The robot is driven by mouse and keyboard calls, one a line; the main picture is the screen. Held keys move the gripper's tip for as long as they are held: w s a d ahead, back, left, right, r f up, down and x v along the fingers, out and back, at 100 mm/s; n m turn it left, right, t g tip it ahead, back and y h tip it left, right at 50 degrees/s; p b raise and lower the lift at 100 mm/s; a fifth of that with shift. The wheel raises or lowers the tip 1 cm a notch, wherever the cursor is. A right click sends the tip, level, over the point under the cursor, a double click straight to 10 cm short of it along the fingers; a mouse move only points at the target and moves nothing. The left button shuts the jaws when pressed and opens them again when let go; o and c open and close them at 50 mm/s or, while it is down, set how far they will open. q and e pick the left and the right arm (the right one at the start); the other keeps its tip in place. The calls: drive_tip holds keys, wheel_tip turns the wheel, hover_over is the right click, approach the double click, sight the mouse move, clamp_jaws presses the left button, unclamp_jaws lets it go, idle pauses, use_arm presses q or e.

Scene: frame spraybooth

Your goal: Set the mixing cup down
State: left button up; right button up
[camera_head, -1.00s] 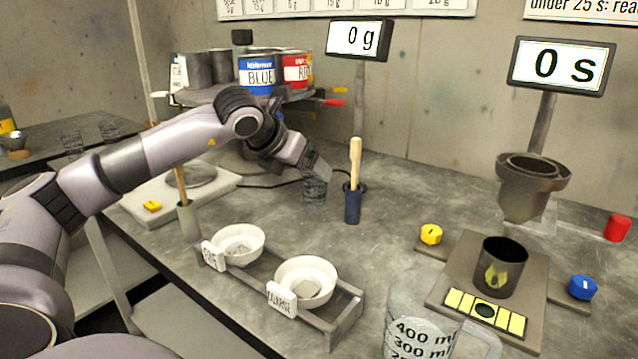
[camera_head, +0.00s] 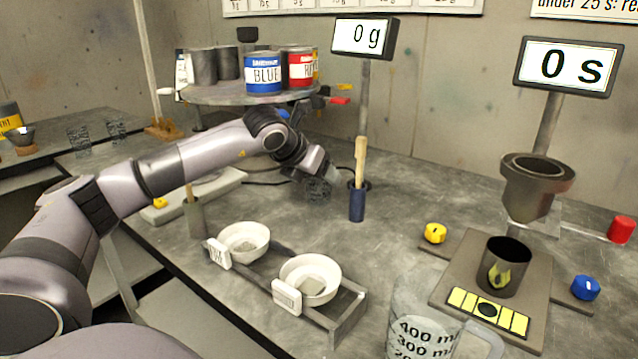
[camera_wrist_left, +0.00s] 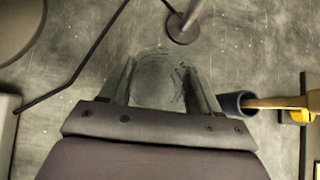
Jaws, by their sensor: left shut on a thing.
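In the left wrist view, the cup (camera_wrist_left: 158,80) shows between the two fingers of my left gripper (camera_wrist_left: 160,88), above the grey bench top. I cannot tell whether its base touches the bench. My right gripper is not in view.
The blue holder (camera_head: 357,204) with its wooden stick stands close to the right of the cup. A round shelf (camera_head: 225,97) with paint cans is behind. Two white bowls (camera_head: 310,279) in a rack are in front. Bench between holder and yellow knob (camera_head: 434,233) is clear.

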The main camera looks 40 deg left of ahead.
use_arm(q)
drive_tip(key=shift+r, duration=0.6)
drive_tip(key=s+b, duration=0.1)
drive_tip(key=s, duration=0.3)
drive_tip(key=s+d+b, duration=0.1)
drive_tip(key=s+b, duration=0.1)
drive_tip(key=s, duration=0.2)
drive_tip(key=s+b, duration=0.1)
drive_tip(key=s, duration=0.3)
drive_tip(key=shift+s+d+f, duration=0.1)
drive_tip(key=shift+s+d, duration=0.05)
drive_tip(key=shift+s, duration=0.25)
wheel_tip(320, 180, up, 14)
drive_tip(key=p, duration=0.5)
drive_tip(key=shift+d, duration=0.1)
